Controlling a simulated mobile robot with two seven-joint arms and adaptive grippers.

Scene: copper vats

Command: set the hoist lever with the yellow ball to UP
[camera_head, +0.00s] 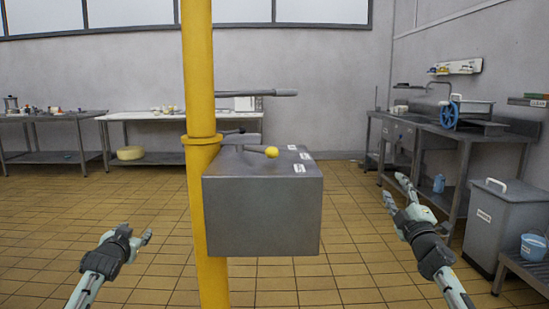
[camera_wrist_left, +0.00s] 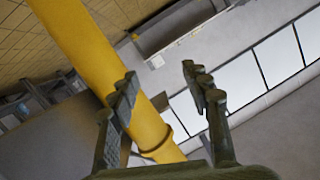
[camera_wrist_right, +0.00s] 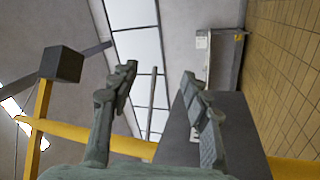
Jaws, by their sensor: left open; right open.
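The hoist lever ends in a yellow ball (camera_head: 272,152) and lies low over the top of a grey metal box (camera_head: 262,215), reaching right from near the yellow post. Small white labels (camera_head: 299,168) sit on the box top; their text is too small to read. My left gripper (camera_head: 130,236) is open and empty, left of the post and below the box top. My right gripper (camera_head: 395,190) is open and empty, well right of the box. Both show open fingers in the left wrist view (camera_wrist_left: 160,76) and right wrist view (camera_wrist_right: 158,75). Neither touches the lever.
A yellow post (camera_head: 200,90) stands at the box's left edge. A long grey bar (camera_head: 255,93) juts right above the box, and a dark-tipped lever (camera_head: 235,132) lies behind the ball. A sink bench (camera_head: 455,130) and grey bin (camera_head: 505,220) stand right. Tiled floor is open left.

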